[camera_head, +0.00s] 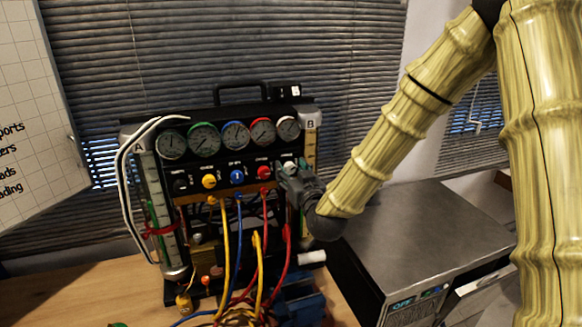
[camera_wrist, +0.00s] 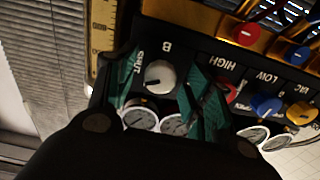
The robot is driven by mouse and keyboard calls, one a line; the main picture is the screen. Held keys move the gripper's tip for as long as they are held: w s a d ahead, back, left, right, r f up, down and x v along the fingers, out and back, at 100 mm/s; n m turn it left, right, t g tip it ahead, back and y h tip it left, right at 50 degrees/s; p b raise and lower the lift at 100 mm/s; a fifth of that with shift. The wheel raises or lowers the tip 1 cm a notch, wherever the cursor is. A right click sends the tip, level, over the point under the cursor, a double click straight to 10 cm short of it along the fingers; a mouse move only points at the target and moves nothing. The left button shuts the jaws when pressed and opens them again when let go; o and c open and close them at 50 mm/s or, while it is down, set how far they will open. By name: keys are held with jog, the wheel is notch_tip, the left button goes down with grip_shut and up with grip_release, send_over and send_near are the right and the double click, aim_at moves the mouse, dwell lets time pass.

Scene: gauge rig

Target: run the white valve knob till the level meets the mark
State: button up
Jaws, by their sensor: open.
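The white valve knob (camera_wrist: 160,77) sits on the black panel beside the labels "B" and "SHUT", with a dark pointer line across its face. It lies between the two green fingers of my gripper (camera_wrist: 163,85), with a gap visible on at least the left side. My gripper is open; contact cannot be told. In the head view my gripper (camera_head: 290,178) is at the panel's right end and partly covers the white knob (camera_head: 289,166). The yellow scale of column B (camera_wrist: 103,40) shows beside the panel; its level and mark cannot be read.
Column A (camera_head: 158,205) stands at the rig's left with a red band around it. Several round gauges (camera_head: 204,137) line the panel top, with black, yellow, blue and red knobs below. Coloured hoses (camera_head: 240,245) hang in front. A grey metal box (camera_head: 420,225) stands right.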

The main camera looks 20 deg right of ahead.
jog(key=shift+w, duration=0.2)
jog(key=c, duration=1)
jog(key=shift+f+m+b, duration=0.2)
jog(key=shift+m+b, duration=0.4)
jog(key=shift+b, duration=0.4)
jog(key=shift+m+b, duration=1.1)
jog(key=shift+b, duration=0.15)
jog(key=shift+r+m+b, duration=0.15)
jog(key=shift+m+b, duration=0.75)
jog(key=shift+m, duration=0.1)
jog(key=o, duration=1)
